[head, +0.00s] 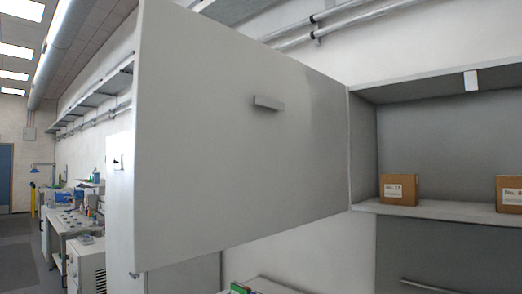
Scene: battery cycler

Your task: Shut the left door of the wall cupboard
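The wall cupboard (430,209) is at the right of the head view, with its inside showing. Its left door (220,150) stands wide open and swings out toward me, filling the middle of the view. A small grey handle (268,103) sits on the door face turned to me. The door hides part of the wall behind it. Neither of my grippers is in view.
Cardboard boxes stand on the cupboard shelf, one near the hinge side (398,189) and one at the right edge (510,194). Pipes (350,18) run above. A lab bench (75,225) with equipment is far left. Open floor (22,250) lies at the left.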

